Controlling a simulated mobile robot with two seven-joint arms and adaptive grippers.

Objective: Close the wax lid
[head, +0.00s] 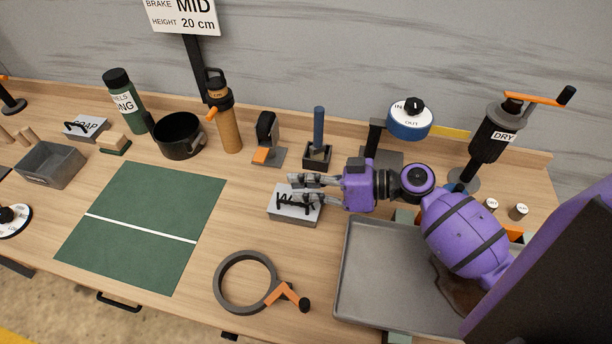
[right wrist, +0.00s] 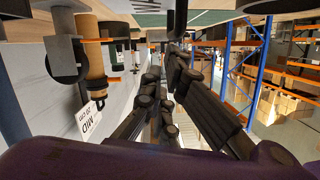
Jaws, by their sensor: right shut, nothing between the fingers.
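The wax box (head: 287,218) is a small grey box on the wooden bench, left of the big tray. Its pale top carries black "WAX" lettering, partly covered by my right gripper. I cannot tell whether the lid is fully down. My right gripper (head: 294,187) comes in from the right, over the box's far part, fingers pointing left. It is shut and empty; whether it touches the lid is unclear. My left gripper is not in view.
A grey tray (head: 362,290) lies right of the box. A dark ring with an orange handle (head: 247,260) is in front, and a green mat (head: 150,205) is left. A black stand with a blue handle (head: 318,155) and an orange-footed holder (head: 267,140) stand behind.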

